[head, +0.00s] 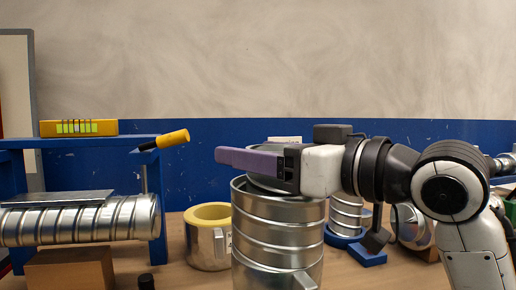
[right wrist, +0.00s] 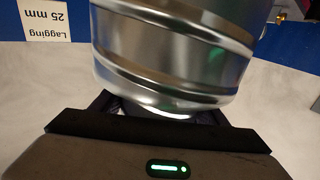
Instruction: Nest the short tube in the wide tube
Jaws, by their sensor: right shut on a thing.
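The wide tube (head: 278,235), ribbed shiny metal, stands upright on the bench in the middle of the head view. My right gripper (head: 250,158) reaches in from the right, level, with its purple fingers above the tube's mouth. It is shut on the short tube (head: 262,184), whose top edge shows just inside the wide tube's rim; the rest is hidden. In the right wrist view a ribbed metal tube fills the upper middle and hides most of the fingers; I cannot tell which tube it is. My left gripper is out of view.
A long ribbed duct (head: 80,221) lies at the left by a blue stand (head: 158,200).

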